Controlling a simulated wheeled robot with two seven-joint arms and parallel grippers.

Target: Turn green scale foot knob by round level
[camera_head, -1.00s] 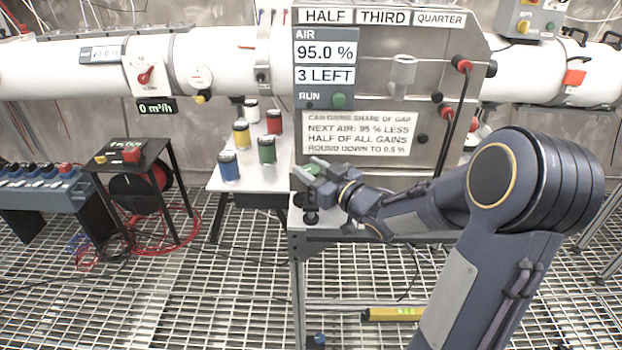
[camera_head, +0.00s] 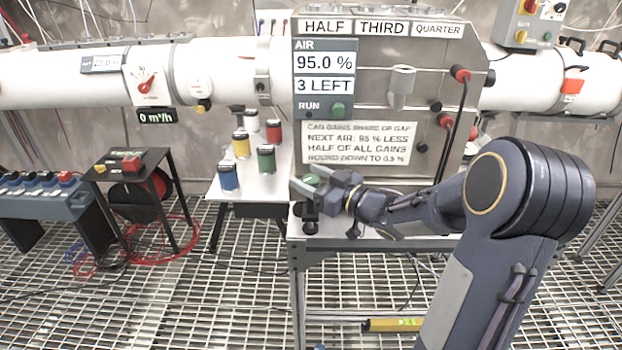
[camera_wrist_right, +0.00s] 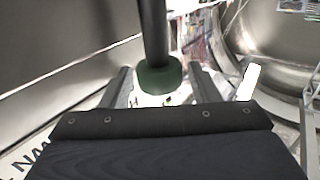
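The green knob (camera_head: 311,180) sits at the left front corner of the grey metal bench (camera_head: 360,241), at the foot of the steel machine. In the wrist view the green knob (camera_wrist_right: 160,78) is a dark green round piece on a black post. My right gripper (camera_head: 310,184) is open around the knob. In the wrist view my right gripper (camera_wrist_right: 161,86) has one finger on each side of the knob, with a visible gap on both sides. I cannot make out a round level in either view. My left gripper is not in view.
The steel machine (camera_head: 385,85) with its display rises behind my right gripper. A white table (camera_head: 250,182) with coloured jars stands left of the bench. A black stand (camera_head: 130,168) with a cable reel is farther left. A yellow bar (camera_head: 392,325) lies low under the bench.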

